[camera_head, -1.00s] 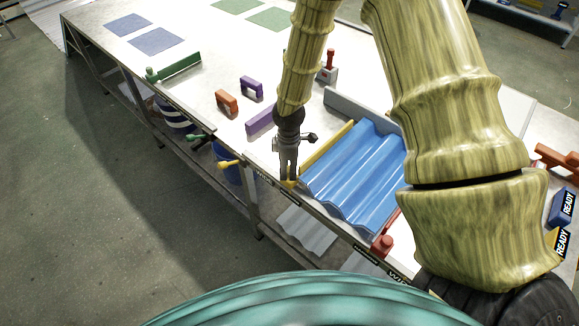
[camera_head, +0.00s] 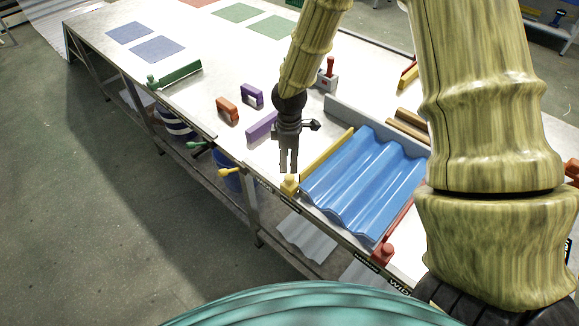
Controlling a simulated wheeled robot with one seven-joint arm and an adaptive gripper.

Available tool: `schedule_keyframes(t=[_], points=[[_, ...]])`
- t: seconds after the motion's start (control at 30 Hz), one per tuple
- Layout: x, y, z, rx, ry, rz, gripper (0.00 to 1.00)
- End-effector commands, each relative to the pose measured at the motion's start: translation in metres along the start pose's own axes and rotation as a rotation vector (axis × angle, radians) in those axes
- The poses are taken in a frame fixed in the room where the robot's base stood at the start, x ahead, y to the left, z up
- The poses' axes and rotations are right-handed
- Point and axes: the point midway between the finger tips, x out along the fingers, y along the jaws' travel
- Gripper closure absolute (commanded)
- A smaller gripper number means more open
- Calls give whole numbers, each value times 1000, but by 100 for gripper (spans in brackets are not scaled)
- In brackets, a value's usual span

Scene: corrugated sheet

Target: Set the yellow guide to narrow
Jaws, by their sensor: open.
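The yellow guide (camera_head: 326,152) is a long bar running along the left side of the blue corrugated sheet (camera_head: 362,180). Its near end has a yellow knob (camera_head: 290,184) at the table's front edge. My gripper (camera_head: 288,170) points down just above and behind this knob, with its fingers open and a small gap between them. I cannot tell whether a fingertip touches the knob. A red guide (camera_head: 398,222) with a red knob (camera_head: 383,252) lies along the sheet's right side. Labels sit on the front edge; the one at lower right starts with "WID" (camera_head: 399,287).
A purple bar (camera_head: 262,127) lies left of my gripper, with orange (camera_head: 227,110) and purple (camera_head: 252,95) handle-shaped blocks behind it. A green guide (camera_head: 178,74) is farther left. A grey back fence (camera_head: 365,117) stands behind the sheet.

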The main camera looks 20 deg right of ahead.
Motion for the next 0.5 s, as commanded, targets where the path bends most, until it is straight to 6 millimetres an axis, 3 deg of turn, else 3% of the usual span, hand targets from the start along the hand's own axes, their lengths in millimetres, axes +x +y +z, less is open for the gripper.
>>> schedule_keyframes(t=[0.2,0.5], points=[[-28,0,0,1,2,1,49],[-41,0,0,0,1,0,49]])
